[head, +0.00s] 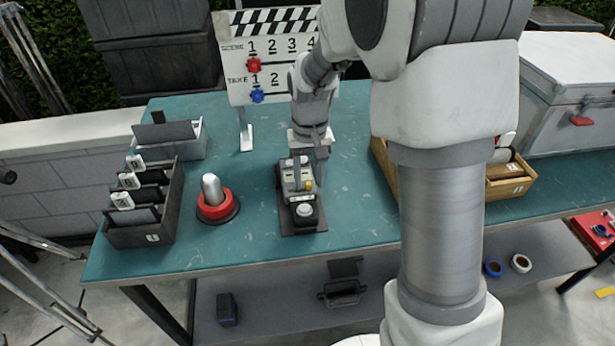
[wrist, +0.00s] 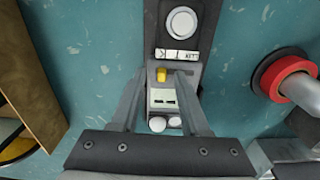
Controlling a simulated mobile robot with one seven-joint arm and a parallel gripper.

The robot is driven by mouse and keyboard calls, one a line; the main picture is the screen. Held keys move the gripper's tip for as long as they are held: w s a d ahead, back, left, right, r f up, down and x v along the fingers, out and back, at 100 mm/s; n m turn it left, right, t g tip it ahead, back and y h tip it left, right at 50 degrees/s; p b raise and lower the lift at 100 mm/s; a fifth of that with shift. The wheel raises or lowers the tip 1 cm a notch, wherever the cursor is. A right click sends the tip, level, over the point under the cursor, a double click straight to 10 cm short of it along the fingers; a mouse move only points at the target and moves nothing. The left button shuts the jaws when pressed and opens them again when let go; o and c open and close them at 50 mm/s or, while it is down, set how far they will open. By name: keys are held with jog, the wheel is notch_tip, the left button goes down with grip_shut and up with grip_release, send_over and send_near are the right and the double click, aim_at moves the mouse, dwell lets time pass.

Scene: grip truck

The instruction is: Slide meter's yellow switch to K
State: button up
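The meter (head: 297,177) is a grey and black device on a dark base plate on the teal table. It shows from above in the wrist view, with a round light dome (wrist: 181,23), a white label strip (wrist: 177,55) and a small display (wrist: 163,98). Its yellow switch (wrist: 161,74) lies just below the strip's left end; it also shows in the head view (head: 309,185). The strip's letters are upside down and too small to read surely. My gripper (wrist: 163,82) is open over the meter, its fingertips apart on either side of the yellow switch. Contact cannot be told.
A red-based button with a silver dome (head: 213,199) stands left of the meter. A dark divided tray (head: 146,232) is further left. A clapperboard (head: 262,60) stands behind. A wooden box (head: 388,180) is close on the right. Bare table lies in front of the meter.

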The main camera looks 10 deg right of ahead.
aim_at(309, 183)
notch_tip(309, 183, up, 17)
jog(key=p, duration=0.3)
jog(key=shift+r, duration=0.2)
jog(key=shift+r, duration=0.1)
dwell(0.3)
jog(key=s+d+r+t+p, duration=0.2)
jog(key=s+r, duration=0.1)
jog(key=s, duration=0.7)
jog(key=s+d+r+t+p, duration=0.3)
jog(key=s+r, duration=0.1)
jog(key=s, duration=0.7)
jog(key=shift+t+p, duration=0.3)
jog(key=shift+p, duration=0.05)
jog(key=shift+s, duration=0.1)
